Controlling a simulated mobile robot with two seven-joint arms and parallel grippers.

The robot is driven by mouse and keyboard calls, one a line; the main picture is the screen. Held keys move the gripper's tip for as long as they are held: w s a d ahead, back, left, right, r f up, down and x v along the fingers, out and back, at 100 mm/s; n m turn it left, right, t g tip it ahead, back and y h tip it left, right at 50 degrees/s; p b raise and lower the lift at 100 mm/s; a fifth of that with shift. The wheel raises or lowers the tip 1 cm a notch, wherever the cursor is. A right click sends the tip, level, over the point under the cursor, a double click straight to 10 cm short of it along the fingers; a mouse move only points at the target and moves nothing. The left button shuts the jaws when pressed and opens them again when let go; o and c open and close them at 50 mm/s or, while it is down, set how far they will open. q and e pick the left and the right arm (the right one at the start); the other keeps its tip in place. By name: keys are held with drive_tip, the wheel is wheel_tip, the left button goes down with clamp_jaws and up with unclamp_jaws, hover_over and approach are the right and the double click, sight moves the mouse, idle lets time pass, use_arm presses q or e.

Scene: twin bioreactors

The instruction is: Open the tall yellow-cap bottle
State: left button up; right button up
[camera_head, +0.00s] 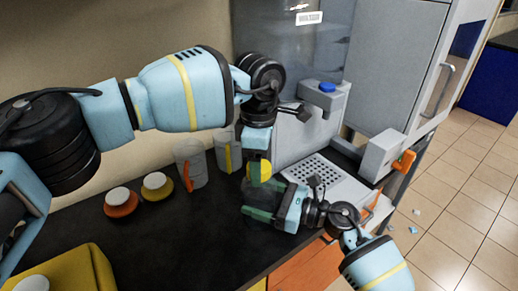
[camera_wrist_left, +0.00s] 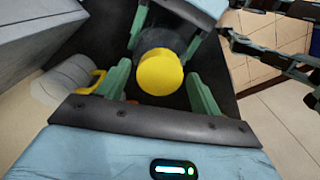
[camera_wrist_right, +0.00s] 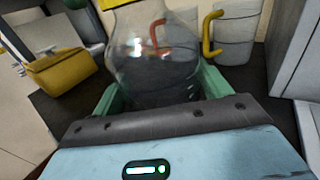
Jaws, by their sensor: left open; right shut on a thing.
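The tall bottle has a round yellow cap (camera_wrist_left: 160,72), and its clear, dark-looking body (camera_wrist_right: 152,62) fills the middle of the right wrist view. My right gripper (camera_head: 262,203) is shut on the bottle's body from the side, with a green finger on each side of it. The bottle stands about upright on the dark counter. My left gripper (camera_head: 258,172) points down over the cap. Its fingers are open, one on each side of the cap, with gaps visible in the left wrist view. In the head view the left fingers partly hide the cap.
Two clear mugs, one with an orange handle (camera_head: 187,177) and one with a yellow handle (camera_head: 228,158), stand just behind. Orange (camera_head: 121,204) and yellow (camera_head: 157,186) white-topped flasks sit left. A yellow box (camera_head: 70,272) is front left. Grey equipment (camera_head: 325,183) stands right.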

use_arm(q)
drive_tip(key=shift+f, duration=0.25)
drive_tip(key=c, duration=1)
drive_tip(key=n, duration=0.6)
drive_tip(key=shift+r, duration=0.25)
drive_tip(key=shift+r, duration=0.75)
drive_tip(key=shift+r, duration=0.15)
